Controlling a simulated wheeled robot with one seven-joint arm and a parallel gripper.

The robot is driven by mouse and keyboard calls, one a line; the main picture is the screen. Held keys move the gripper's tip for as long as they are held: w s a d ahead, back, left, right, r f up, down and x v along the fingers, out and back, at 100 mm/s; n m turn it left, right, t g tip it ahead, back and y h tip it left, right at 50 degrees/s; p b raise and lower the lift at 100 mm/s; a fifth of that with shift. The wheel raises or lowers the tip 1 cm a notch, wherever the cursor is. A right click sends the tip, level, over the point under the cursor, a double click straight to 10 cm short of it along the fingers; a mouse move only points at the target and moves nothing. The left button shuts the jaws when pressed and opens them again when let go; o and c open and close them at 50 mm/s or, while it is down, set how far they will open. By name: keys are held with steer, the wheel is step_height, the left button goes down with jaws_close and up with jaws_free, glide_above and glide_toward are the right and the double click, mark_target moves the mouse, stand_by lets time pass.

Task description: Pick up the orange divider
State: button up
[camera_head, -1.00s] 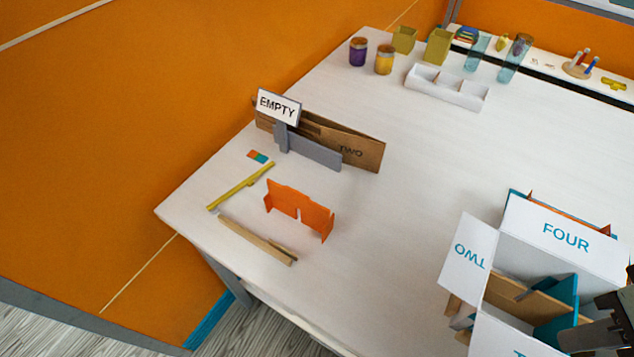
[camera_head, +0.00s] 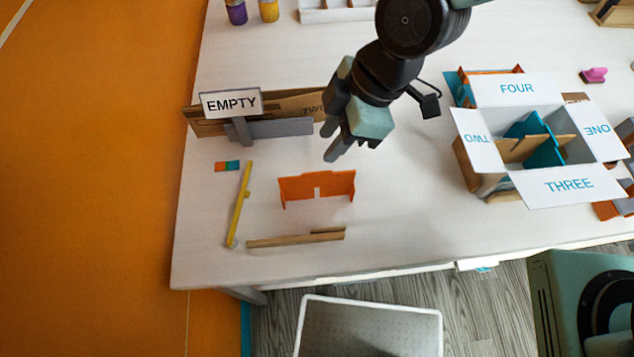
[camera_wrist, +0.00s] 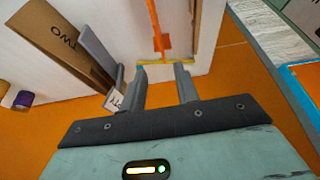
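The orange divider (camera_head: 317,187) stands upright on the white table, thin, with a small notch in the middle of its lower edge. My gripper (camera_head: 333,143) hangs above and behind it, apart from it, pointing down toward the table. In the wrist view the two fingers of my gripper (camera_wrist: 160,80) are spread with nothing between them. The orange divider (camera_wrist: 157,30) shows there edge-on, beyond the fingertips and roughly in line with the gap.
A yellow strip (camera_head: 240,205) lies left of the divider and a wooden strip (camera_head: 297,237) in front. Behind stand a grey divider (camera_head: 275,129) and the EMPTY sign (camera_head: 231,103). An open box (camera_head: 570,187) with labelled flaps stands at right.

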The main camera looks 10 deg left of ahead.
steer(key=p, duration=0.1)
glide_toward(298, 188)
steer(key=shift+x, duration=1.2)
steer(key=shift+p+x, duration=1.35)
steer(key=shift+x, duration=1.7)
steer(key=shift+w, duration=0.15)
jaws_close()
